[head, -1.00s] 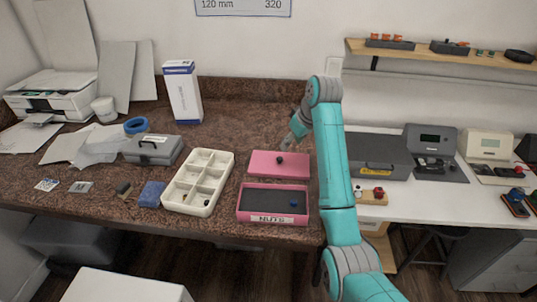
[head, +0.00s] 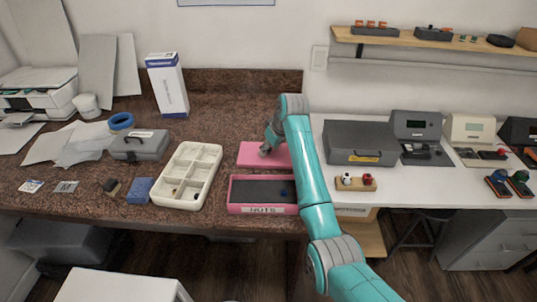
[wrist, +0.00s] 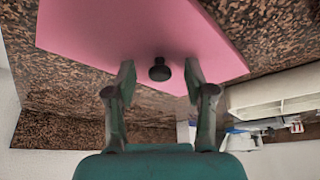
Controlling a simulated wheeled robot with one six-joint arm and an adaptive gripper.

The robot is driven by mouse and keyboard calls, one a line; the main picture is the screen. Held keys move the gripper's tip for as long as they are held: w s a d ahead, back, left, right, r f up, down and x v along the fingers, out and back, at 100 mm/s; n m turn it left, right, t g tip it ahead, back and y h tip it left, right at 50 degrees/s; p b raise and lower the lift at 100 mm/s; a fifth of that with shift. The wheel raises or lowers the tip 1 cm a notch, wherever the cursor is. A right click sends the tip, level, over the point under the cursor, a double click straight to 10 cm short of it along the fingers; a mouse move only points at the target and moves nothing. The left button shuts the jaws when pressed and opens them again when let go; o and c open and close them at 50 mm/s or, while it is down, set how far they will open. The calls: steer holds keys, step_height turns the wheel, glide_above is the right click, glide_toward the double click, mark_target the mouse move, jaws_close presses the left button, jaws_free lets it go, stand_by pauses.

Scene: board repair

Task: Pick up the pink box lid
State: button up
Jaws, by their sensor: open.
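The pink box lid (head: 250,158) lies flat on the brown speckled counter, just behind the pink box. In the wrist view the lid (wrist: 95,35) shows a black round knob (wrist: 159,70) in its middle. My gripper (wrist: 159,80) is open, with its two fingertips on either side of the knob and apart from it. In the head view my gripper (head: 265,150) is over the lid and hides the knob.
A white compartment tray (head: 160,195) stands left of the pink box. A grey toolbox (head: 138,146) and a blue block (head: 138,190) are further left. A dark grey case (head: 360,142) is on the white bench at right. The counter behind the lid is clear.

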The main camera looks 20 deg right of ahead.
jaws_close()
stand_by(0.3)
